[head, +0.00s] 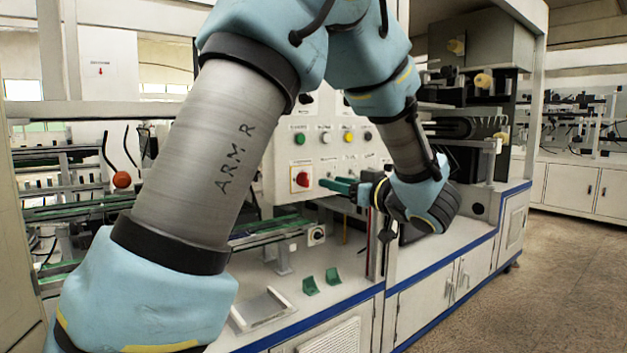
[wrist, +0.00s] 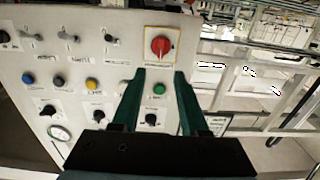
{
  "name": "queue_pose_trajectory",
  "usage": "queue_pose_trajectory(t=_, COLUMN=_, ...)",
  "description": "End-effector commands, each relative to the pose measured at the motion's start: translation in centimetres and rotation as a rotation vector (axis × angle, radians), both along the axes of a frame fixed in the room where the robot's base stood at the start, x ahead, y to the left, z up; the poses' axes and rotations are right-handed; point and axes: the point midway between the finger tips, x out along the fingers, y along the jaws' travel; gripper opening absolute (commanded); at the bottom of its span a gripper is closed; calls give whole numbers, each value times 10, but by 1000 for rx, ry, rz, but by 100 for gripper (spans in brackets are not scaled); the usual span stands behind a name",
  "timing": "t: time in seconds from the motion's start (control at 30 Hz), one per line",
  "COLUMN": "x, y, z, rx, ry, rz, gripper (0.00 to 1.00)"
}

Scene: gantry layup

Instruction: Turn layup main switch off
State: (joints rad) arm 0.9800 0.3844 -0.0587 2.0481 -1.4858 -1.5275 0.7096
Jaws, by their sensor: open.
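The main switch (head: 302,180) is a red rotary knob on a yellow plate, low on the left of the pale control panel (head: 318,158). It also shows in the wrist view (wrist: 160,45), at the top, just beyond my fingertips. The knob's on or off position is too small to read surely. My gripper (head: 326,184) has green fingers and is just to the right of the switch in the head view. In the wrist view my gripper (wrist: 160,76) is open and empty, its fingertips spread below the red knob. I see no contact with the knob.
A green button (wrist: 159,89) shows between my fingers, with a black knob (wrist: 151,119) below it. Several other buttons and knobs fill the panel. Green brackets (head: 310,286) and a metal tray (head: 262,308) are on the bench below. Open floor (head: 530,270) lies at right.

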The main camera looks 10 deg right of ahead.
Motion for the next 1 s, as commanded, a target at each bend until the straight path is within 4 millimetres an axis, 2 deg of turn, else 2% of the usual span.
queue_pose_trajectory(t=0.3, x=54, y=27, z=1, rx=1, ry=0, rz=3, gripper=44)
queue_pose_trajectory(t=0.5, x=76, y=37, z=1, rx=-1, ry=0, rz=1, gripper=44)
queue_pose_trajectory(t=0.9, x=84, y=40, z=0, rx=-1, ry=0, rz=-1, gripper=44)
queue_pose_trajectory(t=1.0, x=83, y=40, z=0, rx=-1, ry=0, rz=-1, gripper=34)
